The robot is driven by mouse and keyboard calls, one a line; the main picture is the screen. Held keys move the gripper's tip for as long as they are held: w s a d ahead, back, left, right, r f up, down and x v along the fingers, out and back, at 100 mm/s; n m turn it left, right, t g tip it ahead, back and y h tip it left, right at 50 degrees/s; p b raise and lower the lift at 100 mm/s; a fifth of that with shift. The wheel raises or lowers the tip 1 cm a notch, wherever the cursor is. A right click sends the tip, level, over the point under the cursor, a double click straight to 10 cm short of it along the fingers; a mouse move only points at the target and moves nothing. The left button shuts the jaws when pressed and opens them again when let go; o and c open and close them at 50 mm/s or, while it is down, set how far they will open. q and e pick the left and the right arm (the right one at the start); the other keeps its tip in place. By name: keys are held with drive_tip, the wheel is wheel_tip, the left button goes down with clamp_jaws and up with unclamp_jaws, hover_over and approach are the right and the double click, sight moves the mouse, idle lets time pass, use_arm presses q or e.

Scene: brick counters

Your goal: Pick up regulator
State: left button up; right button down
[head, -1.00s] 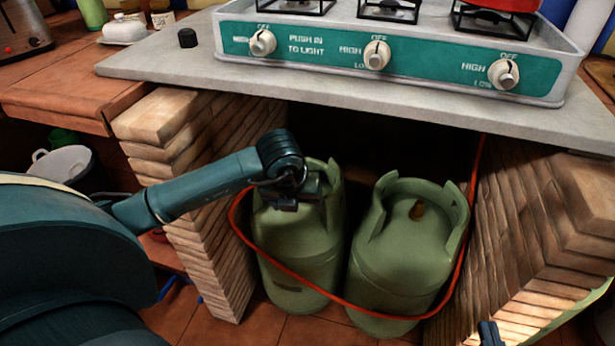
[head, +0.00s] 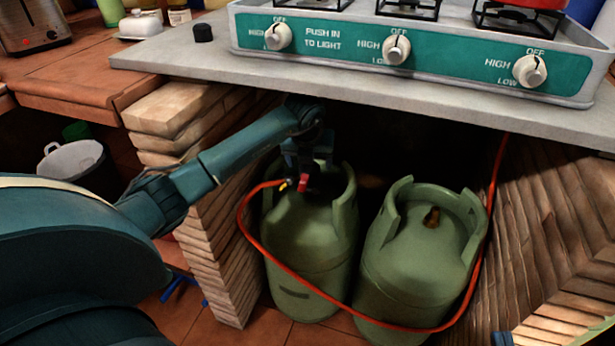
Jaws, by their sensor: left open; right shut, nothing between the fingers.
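The regulator (head: 303,183) is a small red and yellow fitting at the end of the red hose (head: 262,266). It is at the top of the left green gas cylinder (head: 308,236), inside its collar. My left gripper (head: 302,166) points down right above the regulator and is open; the fingers are dark and partly hidden in shadow, and I cannot tell whether they touch it. Only a small tip of my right gripper (head: 502,339) shows at the bottom edge, shut and empty, well away from the cylinders.
A second green cylinder (head: 418,262) with a bare brass valve stands close on the right. Brick piers (head: 205,225) flank the niche, and the grey counter slab (head: 180,50) with the stove (head: 440,60) hangs above my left arm.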

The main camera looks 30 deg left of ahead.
sight(310, 168)
use_arm(q)
drive_tip(key=b+x, duration=0.1)
drive_tip(key=x, duration=0.3)
drive_tip(key=c, duration=1.4)
